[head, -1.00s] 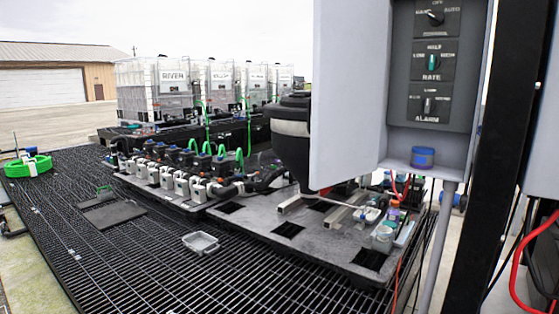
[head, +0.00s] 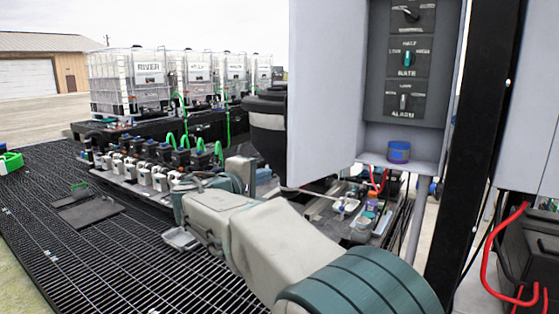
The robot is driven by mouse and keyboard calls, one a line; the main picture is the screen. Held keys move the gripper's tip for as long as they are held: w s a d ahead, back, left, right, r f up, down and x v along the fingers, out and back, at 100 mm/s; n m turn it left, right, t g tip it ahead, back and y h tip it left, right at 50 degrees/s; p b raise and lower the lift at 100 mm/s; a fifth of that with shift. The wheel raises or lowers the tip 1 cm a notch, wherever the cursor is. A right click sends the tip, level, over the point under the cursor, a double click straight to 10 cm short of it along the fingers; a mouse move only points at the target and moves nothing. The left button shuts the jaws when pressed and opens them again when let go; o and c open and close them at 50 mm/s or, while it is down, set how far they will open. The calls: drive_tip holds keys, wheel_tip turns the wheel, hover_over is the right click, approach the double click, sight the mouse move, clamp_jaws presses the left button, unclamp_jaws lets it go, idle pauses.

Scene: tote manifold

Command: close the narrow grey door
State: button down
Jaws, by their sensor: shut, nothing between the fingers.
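The narrow grey door (head: 328,85) stands open, swung out from the left side of a grey control cabinet (head: 376,146). The cabinet's knobs and switches are uncovered. My arm reaches in from the bottom right, and its wrist bends back toward the lower part of the door. My gripper (head: 262,178) is partly in view just left of the door's lower left corner. It is shut and holds nothing. Its fingertips are not clearly visible, and I cannot tell whether they touch the door.
A blue-lidded jar (head: 399,151) sits on the cabinet's bottom ledge. A black post (head: 478,150) stands to the right, with a red cable (head: 485,260) beyond it. A dark round vessel (head: 268,125) is behind the door. Open black grating (head: 95,255) lies at left.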

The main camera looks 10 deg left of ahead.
drive_tip(key=w+d+r+t+p, duration=0.1)
drive_tip(key=w+d+p, duration=0.1)
drive_tip(key=w+p, duration=0.2)
drive_tip(key=shift+w+d+r+n, duration=0.25)
drive_tip(key=shift+w+n, duration=0.05)
drive_tip(key=shift+w, duration=1)
drive_tip(key=shift+d+f+y+b, duration=0.1)
drive_tip(key=shift+y+b, duration=0.2)
